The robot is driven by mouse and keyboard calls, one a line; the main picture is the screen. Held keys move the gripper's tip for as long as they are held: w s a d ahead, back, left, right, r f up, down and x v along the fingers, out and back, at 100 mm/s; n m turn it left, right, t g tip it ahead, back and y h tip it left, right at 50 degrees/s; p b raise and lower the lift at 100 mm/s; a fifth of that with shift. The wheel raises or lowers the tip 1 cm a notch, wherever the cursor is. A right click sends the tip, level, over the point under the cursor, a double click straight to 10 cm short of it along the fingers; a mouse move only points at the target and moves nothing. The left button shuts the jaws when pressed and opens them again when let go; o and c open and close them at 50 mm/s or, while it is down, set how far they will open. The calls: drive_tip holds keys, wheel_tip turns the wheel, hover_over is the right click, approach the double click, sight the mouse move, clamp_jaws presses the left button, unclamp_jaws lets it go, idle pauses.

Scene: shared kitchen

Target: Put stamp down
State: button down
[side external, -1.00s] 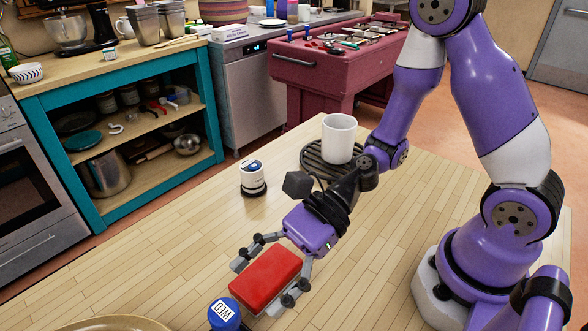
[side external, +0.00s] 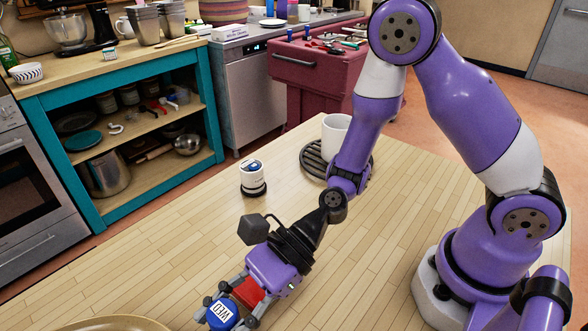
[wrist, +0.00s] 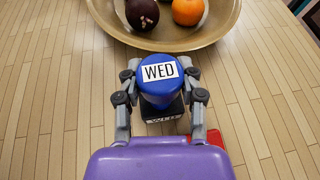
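The stamp (side external: 222,316) has a round blue top with a white WED label and stands upright on the table. In the wrist view the stamp (wrist: 160,88) shows a dark base with a second WED label. My gripper (wrist: 160,76) is at the stamp, with one finger on each side of its blue top. I cannot tell whether the fingers press on it or leave a small gap. A red block (side external: 248,291) lies under my gripper, mostly hidden by it; its edge (wrist: 214,141) shows beside the right finger.
A wide bowl (wrist: 185,44) with fruit stands just beyond the stamp. A small white-and-blue container (side external: 252,177) and a white mug (side external: 334,132) on a dark slatted mat (side external: 312,163) stand farther back. The middle of the wooden table (side external: 180,255) is clear.

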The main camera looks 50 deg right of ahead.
drive_tip(key=shift+r, duration=0.1)
idle(0.3)
wheel_tip(320, 180, up, 8)
drive_tip(key=shift+r, duration=0.2)
drive_tip(key=w+d+r+m+t+h, duration=0.2)
drive_tip(key=w+m+t, duration=0.3)
drive_tip(key=w, duration=0.9)
drive_tip(key=shift+w+d+f, duration=1.05)
drive_tip(key=shift+w+f, duration=0.45)
drive_tip(key=shift+f, duration=0.2)
drive_tip(key=shift+w+d+f, duration=1)
drive_tip(key=shift+w+f, duration=0.45)
drive_tip(key=shift+f, duration=0.25)
drive_tip(key=shift+w+d+f, duration=1.05)
drive_tip(key=shift+w+f, duration=0.45)
drive_tip(key=shift+f, duration=0.2)
drive_tip(key=shift+f, duration=0.15)
drive_tip(key=shift+c, duration=2.2)
unclamp_jaws()
